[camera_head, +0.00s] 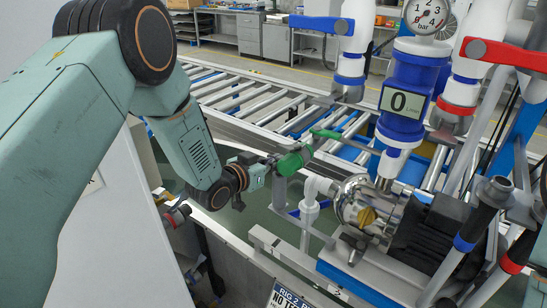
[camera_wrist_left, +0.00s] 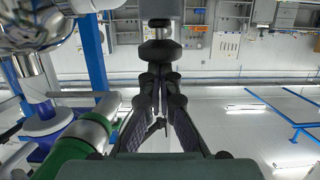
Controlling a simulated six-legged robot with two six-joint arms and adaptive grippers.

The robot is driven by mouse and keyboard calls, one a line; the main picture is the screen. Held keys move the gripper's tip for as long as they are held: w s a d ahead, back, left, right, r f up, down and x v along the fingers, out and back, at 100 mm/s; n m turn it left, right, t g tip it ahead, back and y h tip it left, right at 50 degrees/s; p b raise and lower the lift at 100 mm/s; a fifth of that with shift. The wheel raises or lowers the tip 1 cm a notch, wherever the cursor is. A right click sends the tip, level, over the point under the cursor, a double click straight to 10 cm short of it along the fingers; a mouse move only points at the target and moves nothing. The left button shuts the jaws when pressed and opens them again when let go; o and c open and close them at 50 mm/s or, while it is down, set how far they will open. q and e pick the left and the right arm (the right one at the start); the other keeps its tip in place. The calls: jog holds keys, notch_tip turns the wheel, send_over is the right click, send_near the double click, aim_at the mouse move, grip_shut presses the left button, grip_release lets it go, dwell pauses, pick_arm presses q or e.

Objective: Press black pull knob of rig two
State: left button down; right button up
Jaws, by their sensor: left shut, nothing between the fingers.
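A black round knob (camera_wrist_left: 159,51) on a short stem under a grey block shows in the left wrist view, straight ahead of the fingertips. My left gripper (camera_wrist_left: 160,80) is shut and empty, its fingertips close to the knob. Whether they touch it I cannot tell. In the head view the left gripper (camera_head: 262,168) is small and sits just left of a green cylindrical part (camera_head: 294,159); I cannot make out the knob clearly there. My right gripper is not in view.
A shiny metal pump (camera_head: 367,208) with a black ribbed motor (camera_head: 430,238) stands right of the gripper. A blue flow meter showing 0 (camera_head: 407,101) and a pressure gauge (camera_head: 428,16) rise above it. A roller conveyor (camera_head: 260,104) runs behind. Green piping (camera_wrist_left: 70,152) is close at lower left in the wrist view.

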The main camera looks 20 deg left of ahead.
pick_arm(q)
jog(key=s+a+r+p, duration=0.1)
jog(key=s+a+r, duration=0.2)
jog(key=s, duration=0.6)
notch_tip(320, 180, up, 3)
jog(key=shift+s+a+f, duration=0.15)
jog(key=shift+f, duration=0.05)
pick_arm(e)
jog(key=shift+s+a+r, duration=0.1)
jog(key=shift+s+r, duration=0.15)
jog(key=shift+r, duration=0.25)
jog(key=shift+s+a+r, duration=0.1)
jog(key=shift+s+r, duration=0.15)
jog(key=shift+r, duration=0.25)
pick_arm(q)
jog(key=shift+f, duration=0.1)
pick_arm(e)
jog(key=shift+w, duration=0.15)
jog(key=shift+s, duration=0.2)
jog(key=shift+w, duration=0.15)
pick_arm(q)
jog(key=shift+r+p, duration=0.5)
jog(key=shift+r, duration=1.5)
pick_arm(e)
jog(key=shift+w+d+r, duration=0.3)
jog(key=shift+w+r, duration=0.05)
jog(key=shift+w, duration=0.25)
